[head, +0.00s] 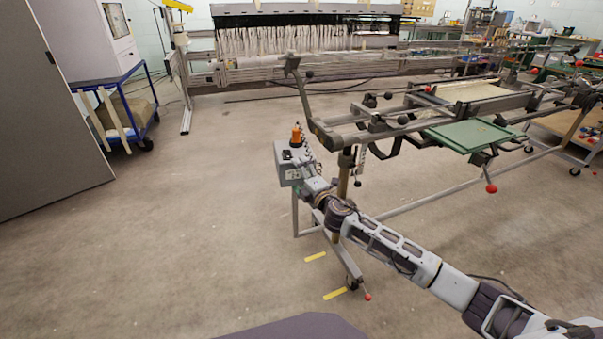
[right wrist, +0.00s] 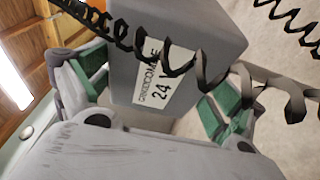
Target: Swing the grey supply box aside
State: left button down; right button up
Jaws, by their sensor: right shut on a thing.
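The grey supply box (head: 286,172) is at the middle of the head view, at the left end of the machine frame, with an orange lamp (head: 296,135) on top. My right arm reaches it from the lower right. My right gripper (head: 302,180) is at the box's right side. In the right wrist view the box (right wrist: 205,32) carries a white label reading 24 V and sits between the green-padded fingers of my right gripper (right wrist: 155,95), which is shut on it. Its far sides are hidden. My left gripper is not in view.
A coiled black cable (right wrist: 175,58) crosses in front of the box in the right wrist view. The machine frame (head: 400,120) with a green plate (head: 472,135) stands to the right. Open floor (head: 190,200) lies left of the box. A blue cart (head: 130,115) stands at the far left.

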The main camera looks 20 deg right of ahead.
aim_at(288, 176)
jog(key=shift+a+m+h, duration=0.55)
jog(key=shift+m+h, duration=0.15)
jog(key=shift+h, duration=0.4)
jog(key=shift+w+a+m+t+h, duration=0.1)
jog(key=shift+a+m+t+h, duration=0.25)
jog(key=shift+m+h, duration=0.4)
jog(key=shift+w+a+f+m+h+b, duration=0.15)
jog(key=shift+a+m+h, duration=0.1)
jog(key=shift+h, duration=0.35)
jog(key=shift+a+r+m+h+b, duration=0.1)
jog(key=shift+a+m+h+b, duration=0.1)
jog(key=shift+h, duration=0.35)
jog(key=shift+w+a+m+h+b, duration=0.15)
jog(key=shift+a+m+h+b, duration=0.15)
jog(key=shift+m+h, duration=0.35)
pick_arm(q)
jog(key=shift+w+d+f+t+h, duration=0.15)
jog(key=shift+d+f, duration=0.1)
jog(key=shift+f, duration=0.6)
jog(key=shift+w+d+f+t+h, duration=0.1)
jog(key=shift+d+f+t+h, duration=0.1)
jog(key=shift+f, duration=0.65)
pick_arm(e)
jog(key=shift+w+a+h, duration=0.1)
jog(key=shift+a+h, duration=0.1)
jog(key=shift+h, duration=0.55)
jog(key=shift+m, duration=0.25)
jog(key=o, duration=1.1)
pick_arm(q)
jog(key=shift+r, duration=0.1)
